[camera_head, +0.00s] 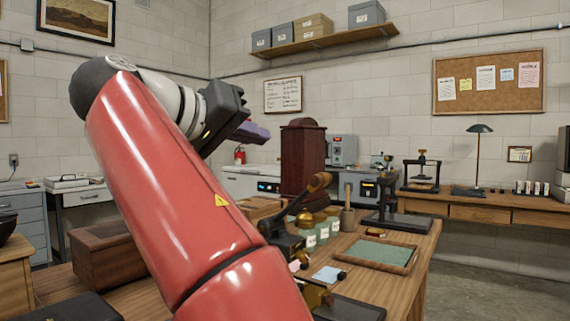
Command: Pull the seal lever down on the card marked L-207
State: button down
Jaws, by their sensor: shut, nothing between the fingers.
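My gripper (258,132) is raised in the upper middle of the view, shut and empty, well above the table and apart from everything on it. A black press with a brass-and-wood lever (318,183) stands on the wooden table, partly hidden behind my red arm. The lever slants up to the right. A pale blue card (328,274) lies flat in front of it, and a brass device (315,294) shows at the lower edge, partly cut off by my arm. No marking L-207 can be read, so I cannot tell which card or lever bears it.
Several green-labelled jars (308,235), a mortar with pestle (347,217) and a green-lined tray (378,255) crowd the table right of my arm. A tall dark-red wooden case (302,160) stands behind. A wooden box (105,256) is at left. Open floor (490,275) lies at right.

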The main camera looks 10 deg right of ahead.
jog(key=shift+d, duration=0.1)
jog(key=w+d+f+b, duration=0.2)
jog(key=w+d+f, duration=0.2)
jog(key=d, duration=0.5)
jog(key=shift+w+d+f, duration=0.15)
jog(key=shift+f, duration=0.55)
